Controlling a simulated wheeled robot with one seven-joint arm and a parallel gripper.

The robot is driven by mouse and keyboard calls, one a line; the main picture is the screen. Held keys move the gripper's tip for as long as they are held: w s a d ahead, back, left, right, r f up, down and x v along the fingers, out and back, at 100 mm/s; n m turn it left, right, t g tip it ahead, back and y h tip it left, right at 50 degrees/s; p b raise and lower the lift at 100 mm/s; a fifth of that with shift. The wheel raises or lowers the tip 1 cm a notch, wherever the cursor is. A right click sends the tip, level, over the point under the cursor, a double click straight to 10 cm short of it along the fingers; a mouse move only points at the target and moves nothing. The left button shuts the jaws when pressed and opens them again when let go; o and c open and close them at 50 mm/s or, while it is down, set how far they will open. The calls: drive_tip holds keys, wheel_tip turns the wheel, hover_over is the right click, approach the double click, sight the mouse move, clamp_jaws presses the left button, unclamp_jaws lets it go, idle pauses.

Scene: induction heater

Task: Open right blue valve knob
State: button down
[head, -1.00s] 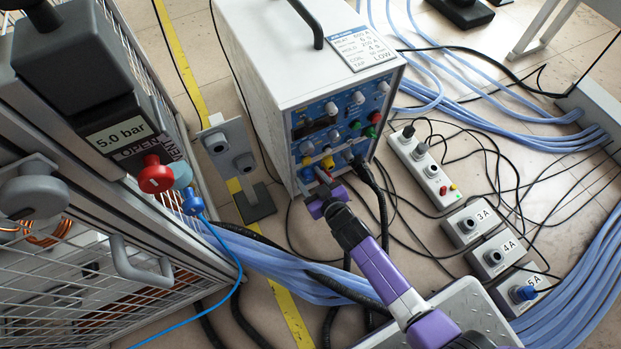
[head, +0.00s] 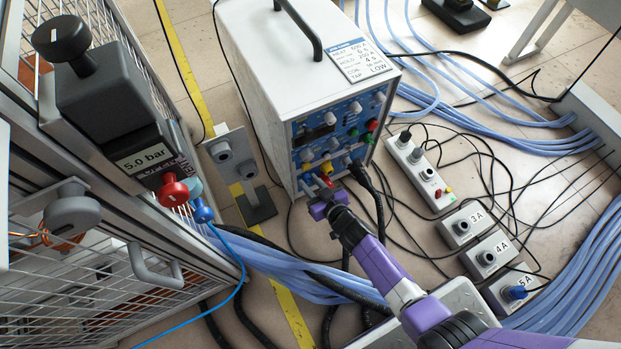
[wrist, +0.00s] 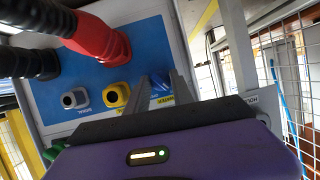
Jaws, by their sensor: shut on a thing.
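My gripper (head: 322,194) is at the bottom of the blue front panel of the white heater unit (head: 262,85). In the wrist view, my two fingers (wrist: 160,93) are shut around a blue knob (wrist: 158,84) at the panel's lower edge. Only part of the knob shows between the fingers. Its turn angle cannot be told. A yellow socket (wrist: 116,96) and a grey socket (wrist: 74,98) are beside it. In the head view, my gripper hides much of this spot.
A red plug (wrist: 98,42) with a thick dark cable stands close to the sockets. A wire-mesh cabinet (head: 60,250) with a red knob (head: 172,190) and a blue knob (head: 203,211) is at the left. Pale blue cables (head: 300,287) and black cables run across the floor.

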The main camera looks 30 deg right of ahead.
drive_tip(key=shift+d+r+m+y+p, duration=0.15)
drive_tip(key=shift+m+y+p, duration=0.35)
drive_tip(key=shift+m+p, duration=0.5)
drive_tip(key=shift+f+m+t+y, duration=0.3)
drive_tip(key=shift+m+y, duration=0.6)
drive_tip(key=shift+m, duration=0.1)
drive_tip(key=m+b, duration=0.1)
drive_tip(key=m+y+b, duration=0.1)
drive_tip(key=m+t+y+b, duration=0.1)
drive_tip(key=m, duration=0.1)
drive_tip(key=shift+d+f, duration=0.1)
drive_tip(key=shift+f, duration=0.15)
drive_tip(key=shift+r+m+t+y+b, duration=0.1)
drive_tip(key=shift+m+t+y+b, duration=0.35)
drive_tip(key=shift+m+b, duration=0.95)
drive_tip(key=c, duration=1.1)
unclamp_jaws()
